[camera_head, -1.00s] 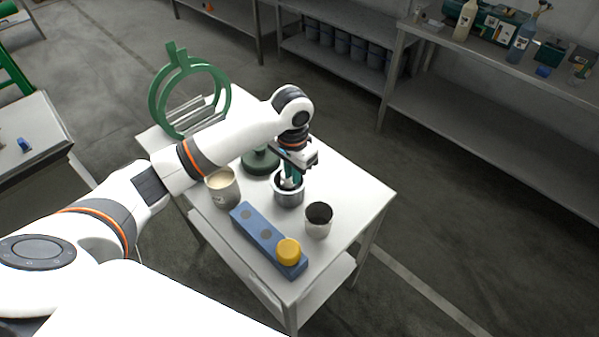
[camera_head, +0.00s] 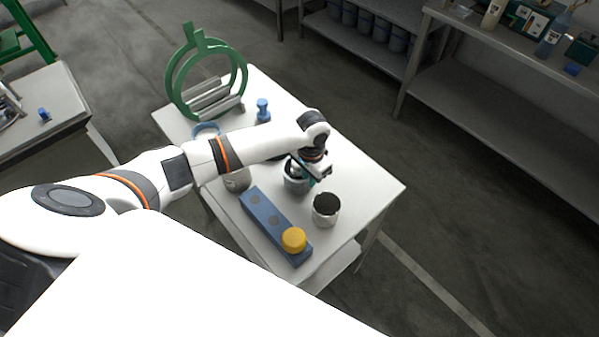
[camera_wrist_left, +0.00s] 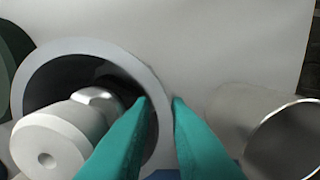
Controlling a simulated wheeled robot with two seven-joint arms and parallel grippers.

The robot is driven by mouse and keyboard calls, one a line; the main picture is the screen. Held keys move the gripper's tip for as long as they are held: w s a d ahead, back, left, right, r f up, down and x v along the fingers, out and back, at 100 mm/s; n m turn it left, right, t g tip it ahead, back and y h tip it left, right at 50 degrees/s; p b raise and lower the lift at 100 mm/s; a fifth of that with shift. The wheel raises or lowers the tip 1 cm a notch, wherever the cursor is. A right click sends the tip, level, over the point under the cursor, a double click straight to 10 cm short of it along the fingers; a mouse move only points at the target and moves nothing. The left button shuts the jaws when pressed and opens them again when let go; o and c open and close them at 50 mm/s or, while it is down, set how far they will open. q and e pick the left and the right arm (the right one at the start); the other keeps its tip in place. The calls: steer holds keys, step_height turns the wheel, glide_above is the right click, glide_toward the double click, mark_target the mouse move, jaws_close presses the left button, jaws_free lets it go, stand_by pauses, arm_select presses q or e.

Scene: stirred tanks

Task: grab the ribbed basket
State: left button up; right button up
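A grey metal pot (camera_head: 291,188) stands on the white table under my left gripper (camera_head: 312,180). In the left wrist view the pot's pale rim (camera_wrist_left: 62,48) circles a dark inside, with a white round-ended piece (camera_wrist_left: 50,145) in it. I cannot tell whether that piece is part of the ribbed basket; no ribs show clearly. My left gripper's teal fingers (camera_wrist_left: 161,100) have a narrow gap between their tips and nothing clearly gripped. The tips overlap the pot's right rim; contact cannot be told. My right gripper is not in view.
A metal cup (camera_head: 326,216) stands close to the right of the pot. A blue block (camera_head: 264,219) with a yellow cap (camera_head: 293,240) lies in front. A green ring stand (camera_head: 178,85) and a blue spool (camera_head: 263,108) are behind. The table's right corner is clear.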

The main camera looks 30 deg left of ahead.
arm_select(q)
steer(key=shift+f, duration=1.1)
jaws_close()
steer(key=shift+r, duration=0.1)
